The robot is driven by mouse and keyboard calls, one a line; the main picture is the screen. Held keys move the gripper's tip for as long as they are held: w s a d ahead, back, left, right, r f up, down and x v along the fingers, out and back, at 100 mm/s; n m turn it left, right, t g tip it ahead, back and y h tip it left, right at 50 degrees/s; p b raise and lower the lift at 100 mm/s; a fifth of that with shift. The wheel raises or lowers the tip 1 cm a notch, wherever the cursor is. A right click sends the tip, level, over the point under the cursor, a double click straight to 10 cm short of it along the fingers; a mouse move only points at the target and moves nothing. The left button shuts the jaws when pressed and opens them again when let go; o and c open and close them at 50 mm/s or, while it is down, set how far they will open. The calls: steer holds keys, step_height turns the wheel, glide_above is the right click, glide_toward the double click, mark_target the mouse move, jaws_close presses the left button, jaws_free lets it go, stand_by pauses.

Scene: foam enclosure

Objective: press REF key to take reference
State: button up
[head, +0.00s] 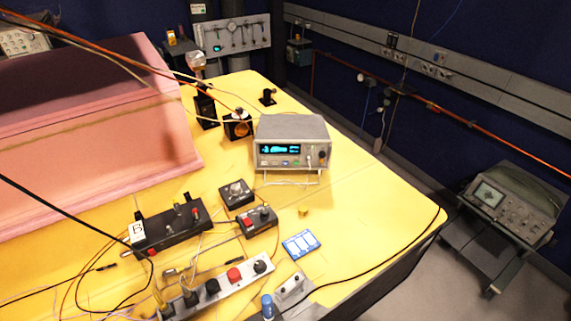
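A grey bench instrument (292,142) with a lit cyan display stands on the yellow table, right of the pink foam box. Its front panel has small buttons and a knob, with a white cable plugged in at the lower right. The key labels are too small to read, so I cannot tell which is REF. A small blue panel with white fields (301,244) lies on the table in front of it; its writing is not legible. My gripper is not in view.
The pink foam enclosure (90,140) fills the left. Black control boxes (170,228), a power strip (225,288) and loose cables crowd the front of the yellow table (365,205). An oscilloscope (503,205) stands on a cart at right. The table's right side is mostly clear.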

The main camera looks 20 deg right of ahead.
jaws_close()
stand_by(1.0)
